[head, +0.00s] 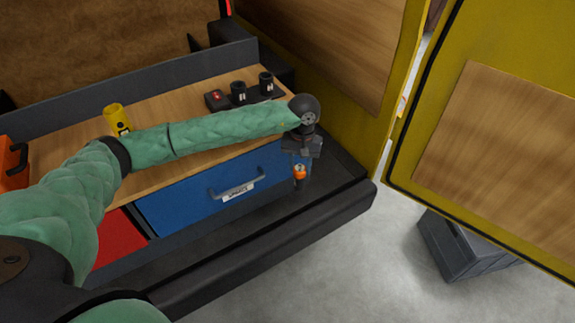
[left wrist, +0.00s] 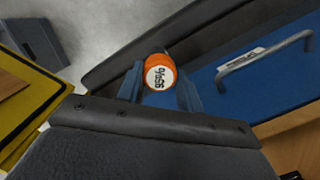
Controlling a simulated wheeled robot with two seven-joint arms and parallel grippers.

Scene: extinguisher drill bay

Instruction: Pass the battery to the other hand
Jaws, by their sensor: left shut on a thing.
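The battery, orange-topped with a dark lower body (head: 299,175), is held in my left gripper (head: 301,163), in front of the blue drawer. In the left wrist view the battery's orange body and white printed end (left wrist: 160,73) sit between the two blue-grey fingers of my left gripper (left wrist: 160,88). The left gripper is shut on it, clear of the drawer front and above the dark ledge. The fingers hide part of the battery's sides. My right gripper is in neither view.
The blue drawer (head: 170,207) with a grey handle is closed below the wooden worktop (head: 75,150). A yellow cylinder (head: 114,116) and a dark rack with black cylinders (head: 239,92) stand on top. A yellow door (head: 455,65) stands open at right, above a grey crate (head: 462,250).

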